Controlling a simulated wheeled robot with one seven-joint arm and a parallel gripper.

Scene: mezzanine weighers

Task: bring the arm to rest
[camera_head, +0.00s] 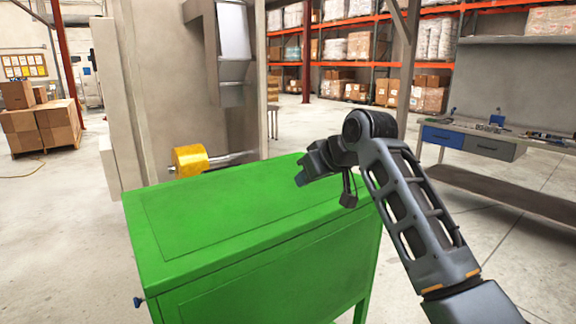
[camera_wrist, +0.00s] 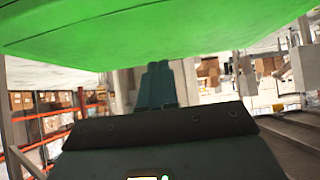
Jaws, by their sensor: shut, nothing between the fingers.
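My arm reaches in from the lower right in the head view, bent at a joint above the right end of a green cabinet (camera_head: 230,215). My gripper (camera_head: 301,178) is at the arm's end, over the cabinet's top near its back right part. In the wrist view the two fingers of my gripper (camera_wrist: 158,66) are together with nothing between them. The cabinet's green surface (camera_wrist: 150,30) fills the top of that view. Whether the gripper touches the cabinet cannot be told.
A workbench (camera_head: 500,140) with drawers stands at the right. Stacked cardboard boxes (camera_head: 40,125) stand far left. Open floor lies left of the cabinet.

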